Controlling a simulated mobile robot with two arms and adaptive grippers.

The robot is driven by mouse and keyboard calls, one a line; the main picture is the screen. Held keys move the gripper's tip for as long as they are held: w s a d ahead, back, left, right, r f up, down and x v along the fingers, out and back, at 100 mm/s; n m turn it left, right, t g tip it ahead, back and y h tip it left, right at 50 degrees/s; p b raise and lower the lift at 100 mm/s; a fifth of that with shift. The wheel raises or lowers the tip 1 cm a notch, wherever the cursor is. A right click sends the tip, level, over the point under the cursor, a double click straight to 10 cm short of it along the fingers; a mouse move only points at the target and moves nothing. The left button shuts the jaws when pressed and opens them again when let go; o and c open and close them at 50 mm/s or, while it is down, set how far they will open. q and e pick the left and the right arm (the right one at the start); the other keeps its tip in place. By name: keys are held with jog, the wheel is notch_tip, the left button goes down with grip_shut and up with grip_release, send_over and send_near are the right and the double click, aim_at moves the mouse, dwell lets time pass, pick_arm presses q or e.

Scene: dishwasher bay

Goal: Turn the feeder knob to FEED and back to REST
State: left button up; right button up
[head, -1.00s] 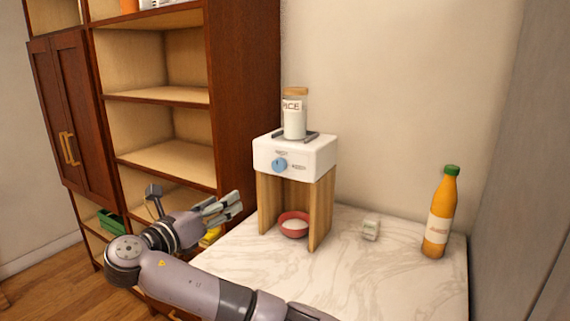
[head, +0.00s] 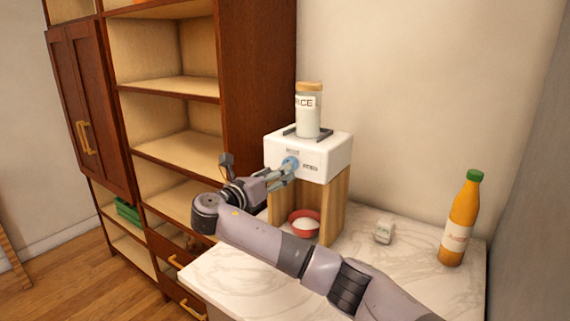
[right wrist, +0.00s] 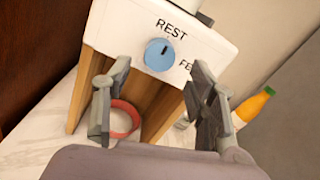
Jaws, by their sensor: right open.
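The feeder (head: 330,155) is a white box on wooden legs on the marble counter, with a jar of rice (head: 308,112) upright on top. Its blue round knob (head: 291,163) is on the front face, partly behind my fingers in the head view. In the right wrist view the knob (right wrist: 159,54) shows whole, its dark mark pointing up toward the word REST; FEED is to its right, partly hidden by a finger. My right gripper (head: 287,172) is open in front of the knob. In the right wrist view its fingers (right wrist: 158,84) stand either side, apart from the knob. My left gripper is not in view.
A red bowl (head: 303,223) with white contents sits between the feeder legs. A small white device (head: 384,232) and an orange bottle (head: 460,218) stand to the right. A wooden shelf unit (head: 180,140) stands left. The counter between is clear.

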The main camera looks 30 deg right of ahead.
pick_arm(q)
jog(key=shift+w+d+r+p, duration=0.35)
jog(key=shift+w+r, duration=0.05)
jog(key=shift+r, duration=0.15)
pick_arm(e)
jog(key=x, duration=0.4)
jog(key=shift+w+d, duration=0.2)
jog(key=shift+d, duration=0.1)
jog(key=shift+c, duration=0.6)
jog(key=c, duration=1)
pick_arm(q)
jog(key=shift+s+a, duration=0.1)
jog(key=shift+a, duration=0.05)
